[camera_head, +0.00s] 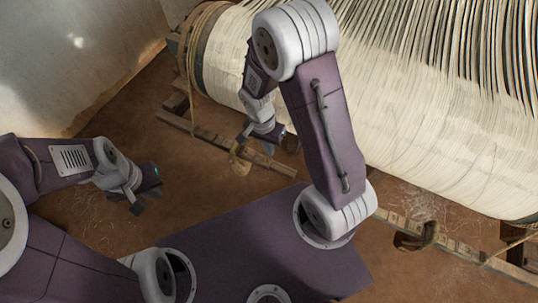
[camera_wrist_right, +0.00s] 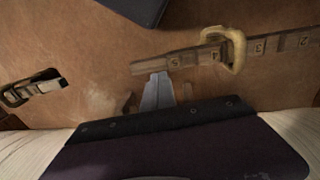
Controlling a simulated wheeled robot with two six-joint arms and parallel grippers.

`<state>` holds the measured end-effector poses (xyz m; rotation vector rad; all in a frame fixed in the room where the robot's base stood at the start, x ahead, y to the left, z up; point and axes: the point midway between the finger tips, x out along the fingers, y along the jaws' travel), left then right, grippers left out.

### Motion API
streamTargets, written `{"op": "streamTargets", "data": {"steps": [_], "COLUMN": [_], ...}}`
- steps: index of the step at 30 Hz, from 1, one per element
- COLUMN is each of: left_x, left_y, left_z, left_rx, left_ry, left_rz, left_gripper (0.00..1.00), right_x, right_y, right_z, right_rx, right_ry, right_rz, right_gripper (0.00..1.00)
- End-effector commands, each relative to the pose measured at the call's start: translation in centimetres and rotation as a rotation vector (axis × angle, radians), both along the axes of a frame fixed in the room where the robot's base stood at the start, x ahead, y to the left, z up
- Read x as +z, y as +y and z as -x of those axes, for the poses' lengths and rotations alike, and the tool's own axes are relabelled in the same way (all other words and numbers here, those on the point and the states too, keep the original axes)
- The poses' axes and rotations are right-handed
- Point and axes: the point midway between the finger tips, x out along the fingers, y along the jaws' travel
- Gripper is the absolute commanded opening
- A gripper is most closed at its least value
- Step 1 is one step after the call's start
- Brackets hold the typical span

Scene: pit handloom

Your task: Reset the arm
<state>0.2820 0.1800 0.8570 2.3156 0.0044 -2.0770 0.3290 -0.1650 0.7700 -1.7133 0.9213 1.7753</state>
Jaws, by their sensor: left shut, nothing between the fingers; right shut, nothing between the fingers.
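My right arm bends over the front of the loom's big warp roll, and its gripper (camera_head: 245,137) points down near a wooden beam, shut and empty. In the right wrist view its grey fingers (camera_wrist_right: 157,92) are together in front of the beam. I cannot tell whether they touch it. My left gripper (camera_head: 139,206) hangs over the brown floor at the left, shut with nothing in it.
The large roll (camera_head: 415,125) of pale warp threads fills the upper right. A loop also shows in the wrist view (camera_wrist_right: 236,50). A pale wall (camera_head: 70,60) stands at left; brown floor lies between.

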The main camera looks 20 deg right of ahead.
Motion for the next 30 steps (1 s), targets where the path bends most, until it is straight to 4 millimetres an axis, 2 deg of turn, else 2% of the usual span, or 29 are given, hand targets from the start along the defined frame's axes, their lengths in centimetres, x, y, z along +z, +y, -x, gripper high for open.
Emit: {"op": "streamTargets", "data": {"steps": [1,6,19,21,23,24,25,27,30], "left_x": [0.5,0.9,1.2,2.4,4.1,5.4,6.4,7.8,7.8], "left_y": [0.0,0.0,0.0,0.0,0.0,0.0,0.0,0.0,0.0], "left_z": [0.0,0.0,0.0,0.0,0.0,0.0,0.0,0.0,0.0], "left_rx": [0.0,0.0,0.0,0.0,0.0,0.0,0.0,0.0,0.0], "left_ry": [0.0,0.0,0.0,0.0,0.0,0.0,0.0,-0.001,-0.001], "left_rz": [0.0,0.0,0.0,0.0,0.0,0.0,0.0,0.0,0.0], "left_gripper": [0.0,0.0,0.0,0.0,0.0,0.0,0.0,0.0,0.0], "right_x": [1.3,3.3,3.9,5.8,9.2,11.9,13.8,16.8,17.2], "right_y": [0.0,0.0,-0.1,-0.4,-0.9,-1.3,-1.6,-1.9,-1.7], "right_z": [-0.1,0.0,0.0,-0.7,-1.1,-0.7,-0.2,1.5,3.5], "right_rx": [-0.002,-0.001,-0.003,-0.016,-0.043,-0.066,-0.052,0.1,0.367], "right_ry": [-0.005,-0.002,-0.002,-0.031,-0.08,-0.112,-0.134,-0.17,-0.177], "right_rz": [-0.001,0.0,0.0,-0.004,-0.012,-0.024,-0.036,-0.064,-0.085], "right_gripper": [0.0,0.0,0.0,0.0,0.0,0.0,0.0,0.0,0.0]}}
